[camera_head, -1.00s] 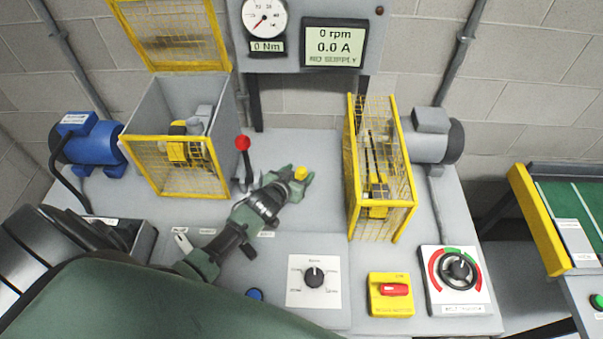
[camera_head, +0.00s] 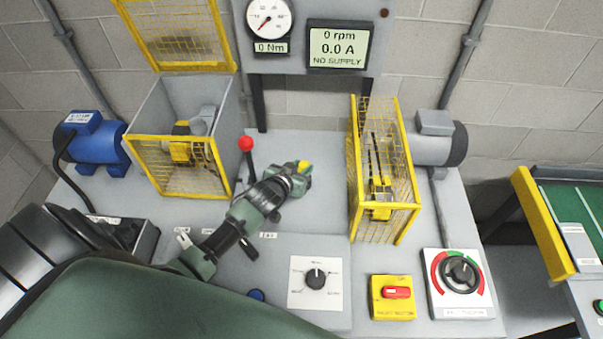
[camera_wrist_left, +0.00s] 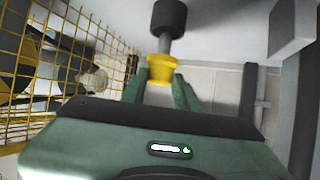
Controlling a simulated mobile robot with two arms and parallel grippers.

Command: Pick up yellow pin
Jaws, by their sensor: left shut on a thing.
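The yellow pin (camera_head: 304,164) is at the tips of my left gripper (camera_head: 298,178), above the grey bench between the two yellow guards. In the left wrist view the yellow pin (camera_wrist_left: 160,72) sits between the two green fingers of my left gripper (camera_wrist_left: 160,88), which is shut on it. A grey rod with a black cylinder (camera_wrist_left: 168,17) extends from the yellow part in that view. I cannot tell whether the pin is clear of the bench. My right gripper is not in view.
A red-knobbed lever (camera_head: 245,144) stands just left of my gripper. Yellow mesh guards stand at left (camera_head: 180,165) and right (camera_head: 383,170). The front panel holds a black dial (camera_head: 316,279) and red switch (camera_head: 397,292). The bench (camera_head: 322,205) right of the gripper is clear.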

